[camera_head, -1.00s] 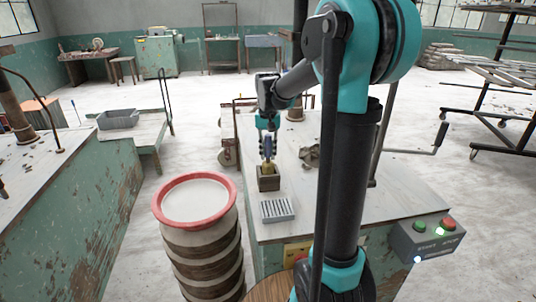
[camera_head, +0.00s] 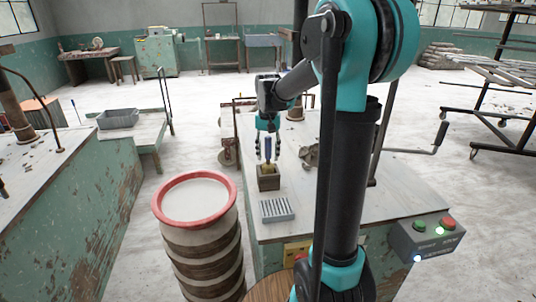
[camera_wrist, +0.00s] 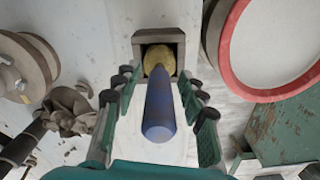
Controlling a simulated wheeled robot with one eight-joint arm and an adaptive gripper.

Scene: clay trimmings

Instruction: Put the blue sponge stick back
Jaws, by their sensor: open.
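The blue sponge stick (camera_head: 267,148) stands upright with its yellow sponge end down in a small square brown holder (camera_head: 268,183) on the worktable. In the wrist view the blue handle (camera_wrist: 159,105) points toward the camera, and the yellow sponge (camera_wrist: 159,59) sits inside the square holder (camera_wrist: 141,38). My gripper (camera_head: 267,128) is open at the top of the handle. In the wrist view its fingers (camera_wrist: 160,112) are spread on both sides of the stick, with gaps between. The bottom of the sponge is hidden inside the holder.
A grey slotted block (camera_head: 277,210) lies in front of the holder. A red-rimmed barrel (camera_head: 160,218) stands left of the worktable (camera_head: 325,205). A brown trimming heap (camera_head: 309,156) lies right of the holder. A control box (camera_head: 425,238) is at the table's front right.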

